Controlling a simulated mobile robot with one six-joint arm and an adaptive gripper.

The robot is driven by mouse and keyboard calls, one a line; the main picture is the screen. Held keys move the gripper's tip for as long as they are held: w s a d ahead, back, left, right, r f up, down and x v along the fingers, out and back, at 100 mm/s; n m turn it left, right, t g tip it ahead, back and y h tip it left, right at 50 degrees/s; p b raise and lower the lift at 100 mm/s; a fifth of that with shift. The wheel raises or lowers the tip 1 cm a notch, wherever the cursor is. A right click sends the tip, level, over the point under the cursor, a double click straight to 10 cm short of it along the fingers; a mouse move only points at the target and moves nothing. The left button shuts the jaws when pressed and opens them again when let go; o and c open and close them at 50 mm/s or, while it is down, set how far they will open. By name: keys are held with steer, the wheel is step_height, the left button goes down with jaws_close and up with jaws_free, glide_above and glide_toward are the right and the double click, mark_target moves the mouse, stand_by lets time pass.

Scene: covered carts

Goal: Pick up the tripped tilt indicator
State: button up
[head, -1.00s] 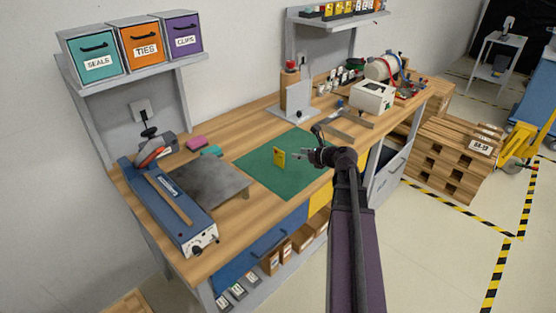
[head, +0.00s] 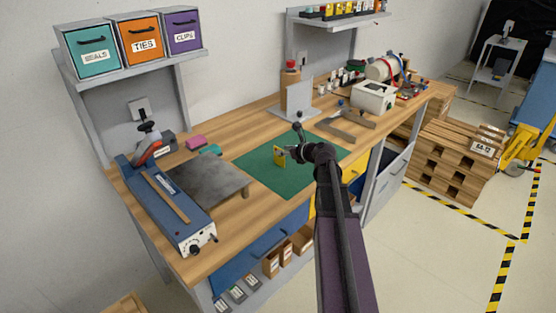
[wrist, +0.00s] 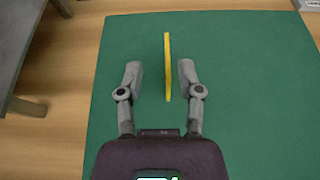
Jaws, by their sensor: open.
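The tilt indicator is a thin yellow plate (head: 279,155) standing on edge on the green mat (head: 272,180). In the wrist view the yellow plate (wrist: 167,66) is seen edge-on, with its near end between the two fingers. It lies closer to the right finger, with a gap to the left one. My gripper (wrist: 160,82) is open around it; in the head view my gripper (head: 290,152) is at the plate's right side. I cannot tell whether a finger touches it. The plate's face and any tripped mark are too small to read.
A grey raised plate (head: 208,183) and a blue sealer (head: 165,205) stand left of the mat. Pink (head: 196,142) and teal (head: 210,150) blocks lie behind. A grey upright stand (head: 298,98) is at the back. The mat around the yellow plate is clear.

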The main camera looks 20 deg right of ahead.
mark_target(276, 147)
steer(key=shift+d+b+x, duration=0.15)
steer(key=shift+b+x, duration=0.4)
steer(key=shift+x, duration=0.75)
steer(key=shift+d+b+x, duration=0.15)
steer(key=shift+b+x, duration=0.35)
steer(key=shift+x, duration=0.8)
steer(key=shift+w, duration=0.1)
jaws_close()
